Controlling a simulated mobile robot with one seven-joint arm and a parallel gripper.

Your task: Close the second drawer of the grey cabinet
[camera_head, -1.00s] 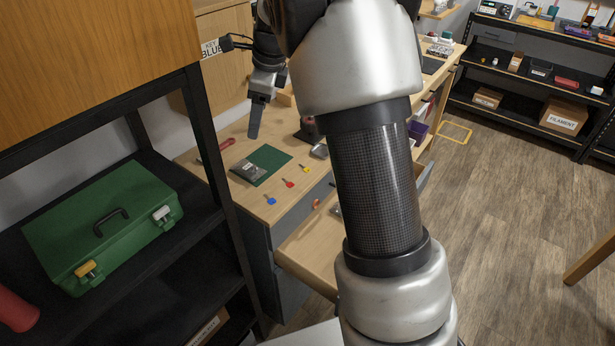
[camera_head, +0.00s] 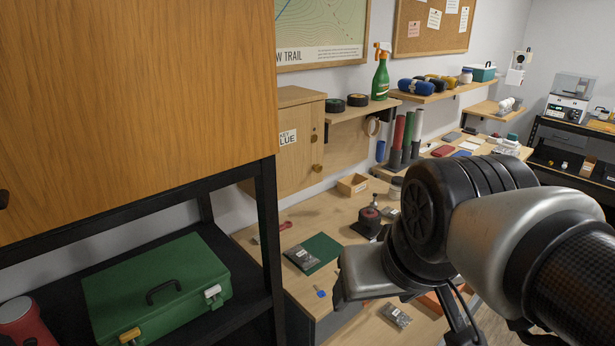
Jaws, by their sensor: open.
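The grey cabinet (camera_head: 312,326) is under the wooden worktop, with only a small part of its front showing low in the picture. A drawer (camera_head: 373,331) stands pulled out, its wooden inside showing with a grey packet (camera_head: 397,315) in it. Its front and its level in the cabinet are hidden or out of frame. My arm crosses the right side and covers part of the drawer area. My gripper (camera_head: 462,322) shows only partly, as dark parts below the wrist at the bottom edge; it is open, and I see nothing held. Its contact with the drawer cannot be told.
A black shelf with a green toolbox (camera_head: 160,290) and a wooden cupboard (camera_head: 130,110) fill the left side. On the worktop are a green mat (camera_head: 320,250), a small wooden box (camera_head: 352,184) and a dark red-topped device (camera_head: 368,220). Wall shelves stand behind.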

